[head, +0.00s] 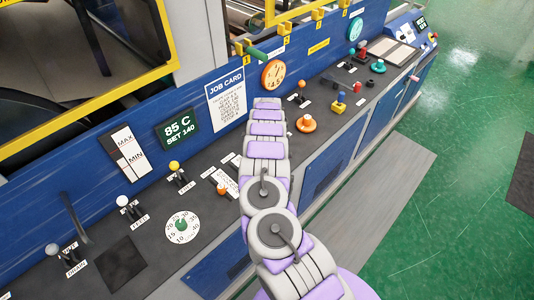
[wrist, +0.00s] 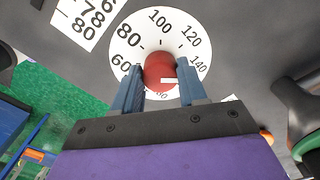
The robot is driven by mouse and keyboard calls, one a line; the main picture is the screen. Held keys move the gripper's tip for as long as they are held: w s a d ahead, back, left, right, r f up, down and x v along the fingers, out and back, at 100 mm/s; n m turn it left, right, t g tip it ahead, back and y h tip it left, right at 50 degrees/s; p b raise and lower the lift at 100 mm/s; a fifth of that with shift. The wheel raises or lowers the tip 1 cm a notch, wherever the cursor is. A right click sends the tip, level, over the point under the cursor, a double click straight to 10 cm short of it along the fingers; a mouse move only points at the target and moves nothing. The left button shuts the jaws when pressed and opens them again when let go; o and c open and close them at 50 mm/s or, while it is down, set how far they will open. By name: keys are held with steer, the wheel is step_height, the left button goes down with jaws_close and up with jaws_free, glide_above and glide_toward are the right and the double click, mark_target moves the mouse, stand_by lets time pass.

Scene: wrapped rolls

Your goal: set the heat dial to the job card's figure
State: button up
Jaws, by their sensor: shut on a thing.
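In the wrist view a white dial plate (wrist: 140,55) carries figures including 60, 80, 100, 120 and 140, with a red knob (wrist: 158,66) at its middle. My gripper (wrist: 161,76) is shut on the red knob, one finger on each side. A small white mark shows on the knob near the right finger; its exact reading is unclear. In the head view the job card (head: 226,98) hangs on the blue panel, its small text too fine to read. My arm covers this dial in the head view.
A white dial with a green knob (head: 182,226) sits lower left on the dark console. Levers, an orange knob (head: 306,123) and an orange gauge (head: 273,74) stand near my arm. Green floor (head: 440,200) lies open at right.

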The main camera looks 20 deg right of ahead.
steer(key=o, duration=0.7)
steer(key=shift+w+r, duration=0.2)
steer(key=shift+w, duration=0.05)
steer(key=o, duration=0.4)
steer(key=shift+s+d+f, duration=0.1)
steer(key=shift+f, duration=0.05)
steer(key=shift+c, duration=0.2)
step_height(320, 180, up, 17)
steer(key=shift+r, duration=0.2)
